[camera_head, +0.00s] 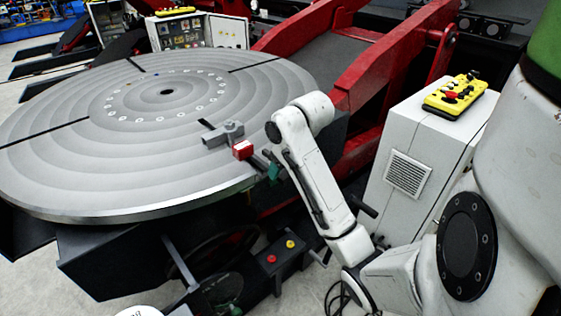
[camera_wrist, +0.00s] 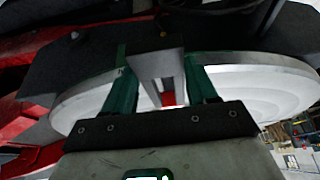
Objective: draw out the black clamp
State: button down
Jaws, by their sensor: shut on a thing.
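The clamp (camera_head: 222,134) sits at the near right rim of the large round table, in line with a dark radial slot. Its body looks grey rather than black, with a red block (camera_head: 242,150) at its outer end. My gripper (camera_head: 268,167) is at the rim, just outside the red block, its green fingers partly hidden by my arm. In the wrist view the green fingers of my gripper (camera_wrist: 160,82) stand on both sides of a grey part of the clamp (camera_wrist: 155,64), with red showing between them. The exact contact is hard to see.
The round grey table (camera_head: 90,150) has several slots and a ring of holes. A white cabinet (camera_head: 410,165) with a yellow control box (camera_head: 455,95) stands right of my arm. Red frame beams (camera_head: 390,50) rise behind. A dark box with buttons (camera_head: 280,258) is below the rim.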

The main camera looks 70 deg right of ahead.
jog(key=shift+s+a+r+p, duration=0.1)
jog(key=shift+s+a+p, duration=0.35)
jog(key=shift+s, duration=0.3)
jog(key=shift+s+a+f+p, duration=0.1)
jog(key=shift+s+a+p, duration=0.3)
jog(key=shift+s, duration=0.3)
jog(key=shift+s+a+r+p, duration=0.1)
jog(key=shift+s+a+p, duration=0.35)
jog(key=shift+s, duration=0.3)
jog(key=shift+s+a+p, duration=0.15)
jog(key=shift+p, duration=0.15)
notch_tip(320, 180, up, 7)
jog(key=p, duration=0.8)
